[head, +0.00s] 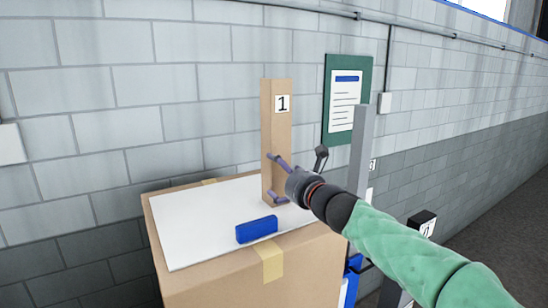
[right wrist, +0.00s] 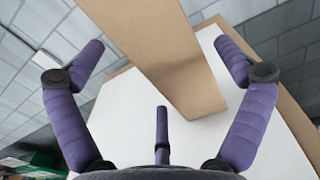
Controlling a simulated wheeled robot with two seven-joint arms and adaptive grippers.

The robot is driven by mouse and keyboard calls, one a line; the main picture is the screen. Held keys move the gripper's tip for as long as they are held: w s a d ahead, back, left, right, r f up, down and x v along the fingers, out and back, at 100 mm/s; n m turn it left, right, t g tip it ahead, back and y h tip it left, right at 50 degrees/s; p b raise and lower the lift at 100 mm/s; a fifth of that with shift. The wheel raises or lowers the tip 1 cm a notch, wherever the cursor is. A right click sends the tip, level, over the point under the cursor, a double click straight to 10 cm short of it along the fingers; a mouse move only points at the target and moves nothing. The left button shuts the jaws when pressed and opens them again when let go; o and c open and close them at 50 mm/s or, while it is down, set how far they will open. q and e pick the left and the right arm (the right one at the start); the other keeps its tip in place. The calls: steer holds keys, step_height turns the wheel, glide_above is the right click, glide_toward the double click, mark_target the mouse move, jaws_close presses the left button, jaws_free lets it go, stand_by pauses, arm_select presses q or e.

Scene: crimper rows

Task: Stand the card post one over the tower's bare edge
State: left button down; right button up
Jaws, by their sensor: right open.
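The card post one (head: 279,140) is a tall tan cardboard post with a "1" label near its top. It stands upright on the white sheet on top of the cardboard box tower (head: 250,275), near the sheet's right side. My right gripper (head: 277,176) is at the post's lower part in the head view. In the right wrist view the post (right wrist: 165,50) stands between the spread purple fingers of the gripper (right wrist: 160,75), with gaps on both sides. The gripper is open. My left gripper is not in view.
A blue block (head: 257,229) lies on the white sheet (head: 190,228) near its front edge. A grey post (head: 358,150) stands to the right, behind my arm. A green notice board (head: 347,98) hangs on the brick wall behind. The left part of the sheet is clear.

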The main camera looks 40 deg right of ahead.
mark_target(278, 134)
steer(key=shift+w, duration=0.4)
steer(key=shift+s, duration=0.1)
steer(key=c, duration=1.1)
steer(key=shift+r, duration=0.1)
step_height(278, 134, up, 10)
steer(key=p, duration=0.7)
